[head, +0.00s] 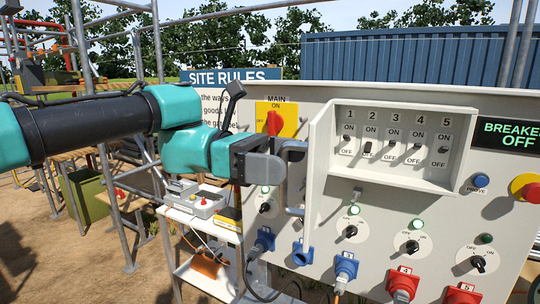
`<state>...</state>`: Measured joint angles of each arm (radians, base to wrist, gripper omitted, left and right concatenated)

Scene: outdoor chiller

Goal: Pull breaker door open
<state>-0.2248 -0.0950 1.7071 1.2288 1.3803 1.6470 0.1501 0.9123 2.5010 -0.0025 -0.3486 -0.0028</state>
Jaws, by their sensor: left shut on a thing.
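The breaker door (318,165) is a pale panel at the left side of the breaker box (450,184). It stands out from the board, seen at a steep angle, so the recess with its numbered switches shows. A grey bar handle (294,211) sits on the door's left side. My left gripper (272,164) comes in from the left and is shut on the upper part of this handle. The fingers partly hide the grip. My right gripper is not in view.
A red MAIN switch (274,122) on a yellow plate is just above my left gripper. Rotary switches and blue and red sockets (345,268) project below. A red stop button (530,191) is at the right. A side shelf (205,223) holds a grey box.

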